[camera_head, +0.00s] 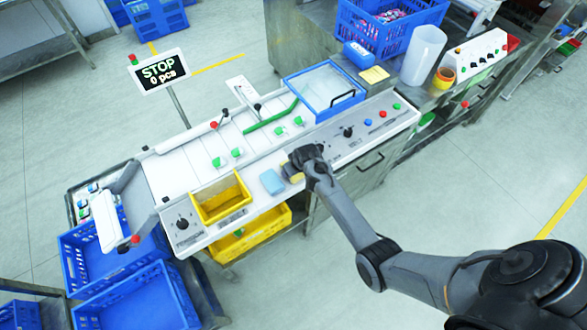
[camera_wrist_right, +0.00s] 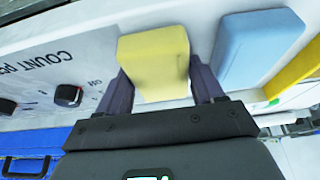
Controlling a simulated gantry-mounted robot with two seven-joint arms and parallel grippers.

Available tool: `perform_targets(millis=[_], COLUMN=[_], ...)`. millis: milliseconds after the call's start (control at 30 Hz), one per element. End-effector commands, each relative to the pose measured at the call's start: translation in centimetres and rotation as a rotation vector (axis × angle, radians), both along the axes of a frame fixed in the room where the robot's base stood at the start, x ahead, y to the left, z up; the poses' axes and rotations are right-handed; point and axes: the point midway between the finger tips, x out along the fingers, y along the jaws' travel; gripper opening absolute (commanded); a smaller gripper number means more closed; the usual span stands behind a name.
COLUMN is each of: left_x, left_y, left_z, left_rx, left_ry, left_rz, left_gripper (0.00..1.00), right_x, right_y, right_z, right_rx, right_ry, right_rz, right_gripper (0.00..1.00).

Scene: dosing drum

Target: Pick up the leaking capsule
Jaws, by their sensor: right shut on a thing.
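My right gripper (camera_head: 294,170) is at the front edge of the white machine top, with its arm coming in from the right. In the right wrist view its two fingers (camera_wrist_right: 160,85) are shut on a yellow sponge-like block (camera_wrist_right: 154,55). The block also shows beside the gripper in the head view (camera_head: 290,178). Small white-and-green pieces (camera_head: 219,162) sit on the white bed, with others further right (camera_head: 280,132). I cannot tell whether these are capsules, or whether any leaks. My left gripper is not in view.
A light blue block (camera_head: 272,181) lies just left of the gripper. A yellow bin (camera_head: 222,200) sits further left, and a blue-framed clear lid (camera_head: 322,90) behind. Knobs and buttons (camera_head: 368,122) line the panel to the right. Blue crates (camera_head: 135,300) stand at lower left.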

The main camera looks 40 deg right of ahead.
Motion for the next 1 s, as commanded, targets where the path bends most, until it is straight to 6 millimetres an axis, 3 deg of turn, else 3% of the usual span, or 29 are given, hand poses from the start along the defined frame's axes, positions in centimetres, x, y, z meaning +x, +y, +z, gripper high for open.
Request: perform_targets(millis=[33,67,200,667,1000], left_x=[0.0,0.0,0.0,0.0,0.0], left_y=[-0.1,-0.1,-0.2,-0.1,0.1], left_z=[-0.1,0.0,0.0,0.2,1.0], left_rx=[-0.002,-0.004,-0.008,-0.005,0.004], left_ry=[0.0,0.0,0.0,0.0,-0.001], left_rz=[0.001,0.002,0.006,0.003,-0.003], left_gripper=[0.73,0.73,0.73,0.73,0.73], right_x=[0.0,0.0,0.0,-0.2,-2.2], right_y=[0.0,0.0,0.0,0.0,0.3], right_z=[-0.2,-0.2,-0.1,0.7,5.6], right_rx=[0.0,0.0,0.0,0.0,-0.001], right_ry=[0.001,0.0,0.0,0.0,-0.001], right_rz=[0.0,0.0,0.0,0.0,0.001], right_gripper=[0.39,0.7,0.92,0.93,0.93])
